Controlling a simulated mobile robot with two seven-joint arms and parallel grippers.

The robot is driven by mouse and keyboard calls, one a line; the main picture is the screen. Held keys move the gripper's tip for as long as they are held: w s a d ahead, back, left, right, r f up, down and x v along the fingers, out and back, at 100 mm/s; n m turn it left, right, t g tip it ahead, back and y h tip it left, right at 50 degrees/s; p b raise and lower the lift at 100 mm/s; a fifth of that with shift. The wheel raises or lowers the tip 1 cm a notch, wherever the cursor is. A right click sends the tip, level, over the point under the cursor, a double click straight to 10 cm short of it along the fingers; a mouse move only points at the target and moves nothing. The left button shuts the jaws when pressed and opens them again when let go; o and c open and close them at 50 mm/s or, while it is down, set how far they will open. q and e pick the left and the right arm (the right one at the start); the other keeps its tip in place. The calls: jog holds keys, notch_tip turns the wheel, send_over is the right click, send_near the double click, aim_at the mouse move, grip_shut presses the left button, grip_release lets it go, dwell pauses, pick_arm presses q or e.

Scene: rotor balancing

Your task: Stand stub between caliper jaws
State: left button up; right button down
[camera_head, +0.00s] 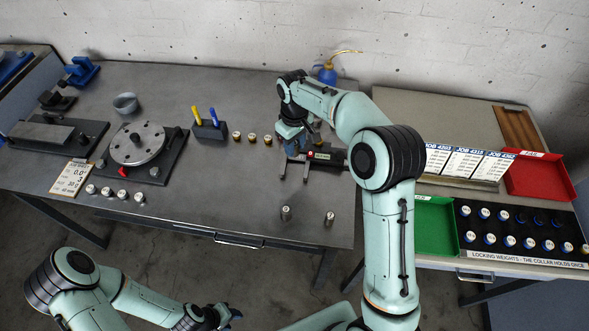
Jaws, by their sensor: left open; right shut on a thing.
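The dark caliper (326,157) lies on the grey bench, its two jaws (294,171) reaching toward the front edge. It carries a small green display and a red spot. My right gripper (294,146) is low over the bench beside the caliper's left end. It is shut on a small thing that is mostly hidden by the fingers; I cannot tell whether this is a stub. Two grey metal stubs stand upright near the front edge, one on the left (286,213) and one on the right (329,219). My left gripper (229,315) is open at the bottom, away from the bench.
A pen holder (209,130), a round rotor plate (138,144) and several silver-topped weights (107,191) are further left. A blue oil can (328,75) stands behind. Green (436,228) and red (538,178) trays are at right.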

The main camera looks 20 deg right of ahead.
notch_tip(320, 180, down, 7)
jog(key=shift+w+f, duration=0.1)
jog(key=shift+f, duration=0.1)
jog(key=shift+f+b, duration=0.3)
jog(key=shift+f, duration=1.8)
jog(key=shift+f, duration=0.1)
jog(key=shift+f, duration=0.15)
jog(key=c, duration=1.1)
grip_release()
notch_tip(320, 180, up, 11)
jog(key=shift+r+p, duration=0.15)
jog(key=shift+p, duration=0.25)
jog(key=shift+r, duration=0.6)
